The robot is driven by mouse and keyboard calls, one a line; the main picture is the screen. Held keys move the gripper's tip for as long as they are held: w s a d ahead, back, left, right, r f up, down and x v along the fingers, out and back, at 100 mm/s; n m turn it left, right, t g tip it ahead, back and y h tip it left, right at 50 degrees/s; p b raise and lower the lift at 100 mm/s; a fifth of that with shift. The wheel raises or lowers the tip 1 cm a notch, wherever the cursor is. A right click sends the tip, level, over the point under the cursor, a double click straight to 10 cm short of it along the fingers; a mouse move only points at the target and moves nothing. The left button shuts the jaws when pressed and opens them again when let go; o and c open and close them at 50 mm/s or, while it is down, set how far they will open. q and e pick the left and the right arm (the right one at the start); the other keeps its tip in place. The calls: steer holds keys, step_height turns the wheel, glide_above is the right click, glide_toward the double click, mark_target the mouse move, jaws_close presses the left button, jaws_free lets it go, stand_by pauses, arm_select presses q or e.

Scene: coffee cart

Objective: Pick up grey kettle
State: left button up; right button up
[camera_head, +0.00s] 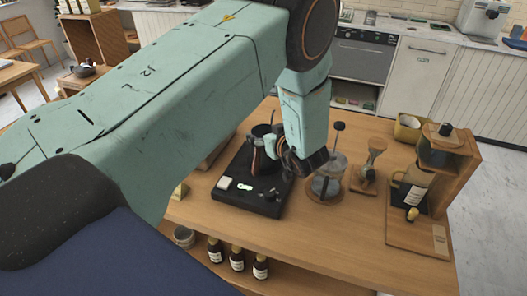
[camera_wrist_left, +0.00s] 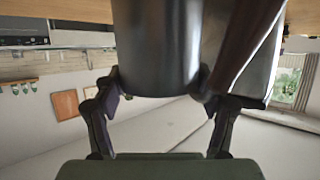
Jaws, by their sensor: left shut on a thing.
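The grey kettle (camera_head: 262,142) is a dark grey pot with a brown handle. In the head view it stands upright on or just above the black plate (camera_head: 240,196) on the wooden cart, partly hidden by my left gripper. My left gripper (camera_head: 281,150) reaches down from above right and is shut on the kettle. In the left wrist view the smooth grey kettle body (camera_wrist_left: 158,45) fills the space between the fingers (camera_wrist_left: 158,88), and the brown handle passes by the right finger. I cannot tell how much the fingers bear on handle or body. My right gripper is not in view.
A glass press (camera_head: 326,184) stands close to the right of my left gripper. Beyond it are a small wooden stand with a glass dripper (camera_head: 371,170) and a wooden stand with a carafe (camera_head: 412,190). Several bottles (camera_head: 237,259) stand on the lower shelf. The cart's front right top is clear.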

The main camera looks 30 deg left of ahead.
arm_select(q)
steer(key=c, duration=0.5)
